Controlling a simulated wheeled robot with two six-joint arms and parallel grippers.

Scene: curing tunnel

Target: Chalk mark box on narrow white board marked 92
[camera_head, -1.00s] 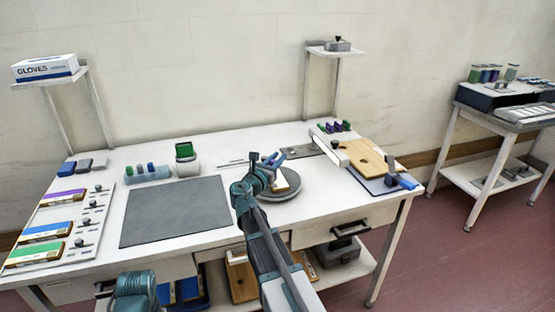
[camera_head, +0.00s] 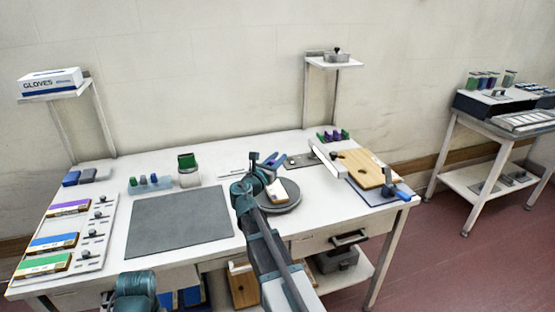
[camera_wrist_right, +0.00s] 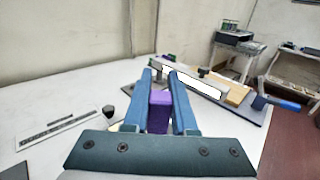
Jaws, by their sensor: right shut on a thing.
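My right gripper (camera_head: 273,161) reaches over the middle of the table, above and behind the grey round disc (camera_head: 292,207). In the right wrist view its two blue fingers (camera_wrist_right: 159,85) are shut on a purple block (camera_wrist_right: 159,112), which looks like a chalk piece. A narrow white board (camera_head: 326,160) stands beside a wooden plate at the right of the table. It also shows in the right wrist view (camera_wrist_right: 198,80), beyond the fingers and apart from them. No number is legible on it. My left gripper is not in view; only a teal part of that arm shows at the bottom.
A white and tan block (camera_head: 275,190) rests on the disc. The wooden plate (camera_head: 366,169) sits on a blue-grey base with a blue-handled clamp (camera_head: 392,187). Green and purple pieces (camera_head: 333,136) stand behind. A dark mat (camera_head: 180,220) and a board with coloured blocks (camera_head: 95,245) lie left.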

